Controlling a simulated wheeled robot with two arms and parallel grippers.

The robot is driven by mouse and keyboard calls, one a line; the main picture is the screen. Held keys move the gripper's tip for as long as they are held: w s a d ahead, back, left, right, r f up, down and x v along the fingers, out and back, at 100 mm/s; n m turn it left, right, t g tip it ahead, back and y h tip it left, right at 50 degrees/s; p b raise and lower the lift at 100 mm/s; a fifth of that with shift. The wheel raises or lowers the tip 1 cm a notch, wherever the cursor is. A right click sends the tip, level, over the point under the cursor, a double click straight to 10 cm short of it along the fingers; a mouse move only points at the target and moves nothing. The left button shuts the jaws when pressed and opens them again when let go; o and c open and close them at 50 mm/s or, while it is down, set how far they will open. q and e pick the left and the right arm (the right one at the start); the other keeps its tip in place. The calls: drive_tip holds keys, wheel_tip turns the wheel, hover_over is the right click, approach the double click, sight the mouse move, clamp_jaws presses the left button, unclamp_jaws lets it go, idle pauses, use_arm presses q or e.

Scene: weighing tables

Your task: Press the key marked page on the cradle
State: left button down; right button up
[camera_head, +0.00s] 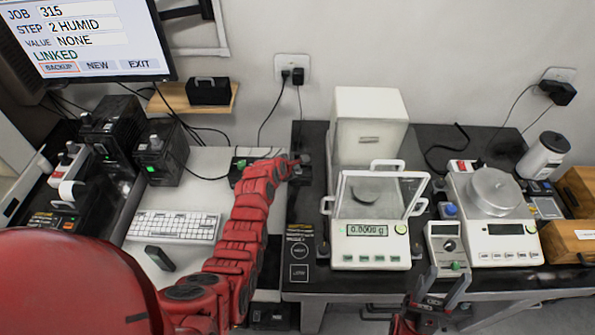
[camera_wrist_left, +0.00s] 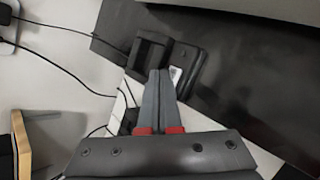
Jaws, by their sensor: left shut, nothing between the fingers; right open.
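A small dark device, which looks like the cradle (camera_wrist_left: 186,58), sits at the left edge of the black table. In the left wrist view it has a raised dark frame on one side and a small pale label on the other. No key lettering can be read. In the head view the cradle (camera_head: 303,174) is partly covered by my left arm. My left gripper (camera_wrist_left: 160,73) is shut and empty, its tips at the cradle's near edge; I cannot tell whether they touch it. My right gripper (camera_head: 437,287) is open and empty at the table's front edge, low right.
A balance (camera_head: 370,255) with a glass shield and a white box (camera_head: 368,125) stand right of the cradle. Another balance (camera_head: 505,248) is further right. A keyboard (camera_head: 173,226) lies on the white desk at left; a monitor (camera_head: 85,40) hangs above. Cables run behind.

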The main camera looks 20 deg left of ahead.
use_arm(q)
drive_tip(key=shift+f, duration=0.4)
idle(0.7)
drive_tip(key=shift+r, duration=0.15)
drive_tip(key=shift+r+p, duration=0.65)
drive_tip(key=shift+p, duration=0.05)
drive_tip(key=shift+r, duration=0.1)
wheel_tip(320, 180, up, 5)
drive_tip(key=p, duration=0.4)
idle(0.7)
